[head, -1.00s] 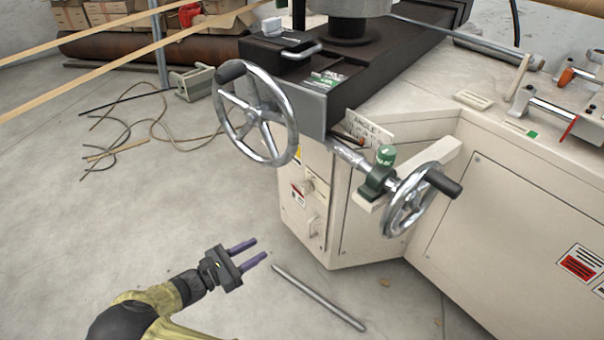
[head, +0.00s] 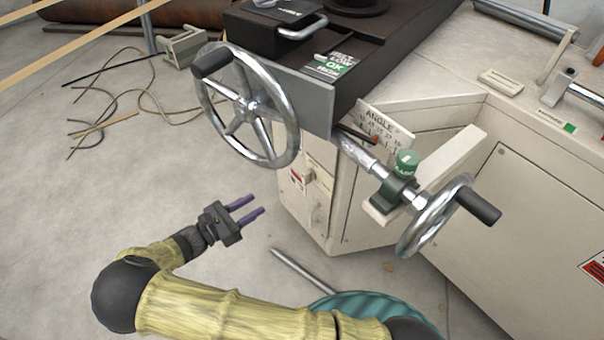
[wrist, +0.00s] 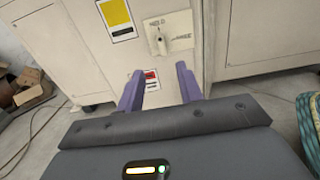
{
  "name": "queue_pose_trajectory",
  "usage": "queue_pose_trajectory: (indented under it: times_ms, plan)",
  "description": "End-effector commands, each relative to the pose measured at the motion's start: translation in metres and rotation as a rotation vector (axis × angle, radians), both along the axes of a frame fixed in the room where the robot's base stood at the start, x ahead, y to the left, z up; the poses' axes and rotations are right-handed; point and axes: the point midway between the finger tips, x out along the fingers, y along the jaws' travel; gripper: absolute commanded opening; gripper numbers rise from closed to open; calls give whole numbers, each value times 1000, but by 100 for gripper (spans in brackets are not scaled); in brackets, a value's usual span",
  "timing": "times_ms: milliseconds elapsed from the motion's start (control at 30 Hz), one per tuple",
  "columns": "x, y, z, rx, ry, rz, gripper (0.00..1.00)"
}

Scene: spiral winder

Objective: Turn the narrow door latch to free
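The narrow door (head: 322,190) is a pale panel on the machine's front corner, below the large handwheel. Its latch (head: 308,172) is a small lever on a plate, high on the door. In the wrist view the latch (wrist: 160,41) stands ahead, beyond the fingertips, on a pale plate with lettering too blurred to read fully. My gripper (head: 257,204) is open and empty, left of the door and apart from it. Its two purple fingers also show in the wrist view (wrist: 160,72), with a clear gap between them.
A large handwheel (head: 292,128) juts out above the door. A smaller handwheel (head: 417,236) and its shaft stick out to the right. A metal rod (head: 292,262) lies on the floor. Cables (head: 150,95) lie at the left. The floor left of my gripper is clear.

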Motion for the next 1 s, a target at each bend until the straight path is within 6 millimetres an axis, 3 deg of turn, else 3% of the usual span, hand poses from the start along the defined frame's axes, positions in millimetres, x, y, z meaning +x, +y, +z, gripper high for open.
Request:
queue_pose_trajectory:
  times_ms: [267, 1000]
  plan:
    - [8, -12, -1, -1, -1, 4, 36]
    - [80, -121, -3, 0, 0, -2, 36]
